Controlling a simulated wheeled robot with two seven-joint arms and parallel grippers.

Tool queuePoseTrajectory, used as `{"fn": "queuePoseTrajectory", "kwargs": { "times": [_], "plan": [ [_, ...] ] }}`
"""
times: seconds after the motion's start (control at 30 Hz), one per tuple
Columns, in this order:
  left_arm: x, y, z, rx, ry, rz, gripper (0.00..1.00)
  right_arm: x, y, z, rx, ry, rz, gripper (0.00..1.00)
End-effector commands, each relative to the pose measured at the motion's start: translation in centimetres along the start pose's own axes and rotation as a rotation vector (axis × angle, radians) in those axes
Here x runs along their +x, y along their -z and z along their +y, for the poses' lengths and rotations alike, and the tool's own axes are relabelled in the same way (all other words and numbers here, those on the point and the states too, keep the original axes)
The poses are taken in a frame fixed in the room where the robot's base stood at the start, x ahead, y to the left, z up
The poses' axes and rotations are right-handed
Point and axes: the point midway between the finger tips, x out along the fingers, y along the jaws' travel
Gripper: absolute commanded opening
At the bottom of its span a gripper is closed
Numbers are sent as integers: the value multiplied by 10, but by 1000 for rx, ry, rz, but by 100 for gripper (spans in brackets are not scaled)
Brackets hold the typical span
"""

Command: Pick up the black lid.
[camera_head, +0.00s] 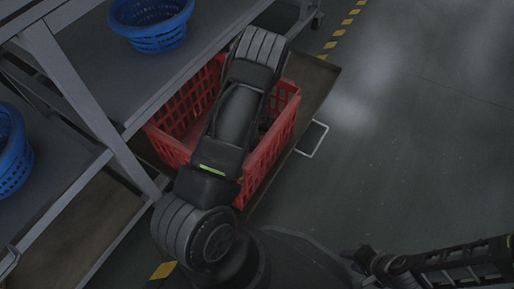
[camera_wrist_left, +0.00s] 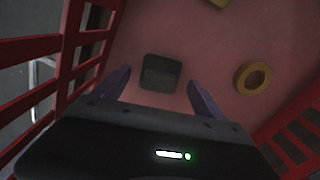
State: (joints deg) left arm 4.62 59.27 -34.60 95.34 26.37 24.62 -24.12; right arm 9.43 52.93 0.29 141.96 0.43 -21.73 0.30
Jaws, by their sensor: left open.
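The black lid (camera_wrist_left: 161,72) is a small dark, squarish piece lying on the bottom of the red crate (camera_wrist_left: 83,45) in the left wrist view. My left gripper (camera_wrist_left: 159,84) is open inside the crate, with one purple finger to each side of the lid in the picture. The fingers look apart from it; their height above it is hard to judge. In the head view my left arm reaches over the red crate (camera_head: 285,115) and hides the lid and the gripper's fingers. Part of my right arm is at the lower right, its fingers not clearly seen.
Crate walls stand close on both sides. Blue baskets (camera_head: 153,24) stand on the grey shelving at left. Floor at right is clear.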

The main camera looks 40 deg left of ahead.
Motion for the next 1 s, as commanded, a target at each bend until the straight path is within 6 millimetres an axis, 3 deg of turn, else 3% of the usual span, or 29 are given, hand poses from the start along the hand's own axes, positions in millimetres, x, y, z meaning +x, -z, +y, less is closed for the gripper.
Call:
{"fn": "queuePoseTrajectory", "kwargs": {
  "times": [0.1, 0.7, 1.0],
  "plan": [
    [12, 0, 0, 0, 0, -1, 82, 6, 1, 2, 0, 0, 3, 36],
    [12, 0, 0, 0, 0, 0, 82, 5, 1, 1, 0, 0, 3, 36],
    [12, 0, 0, 0, 0, 0, 59, 5, 1, 1, 0, 0, 2, 36]
  ]
}}
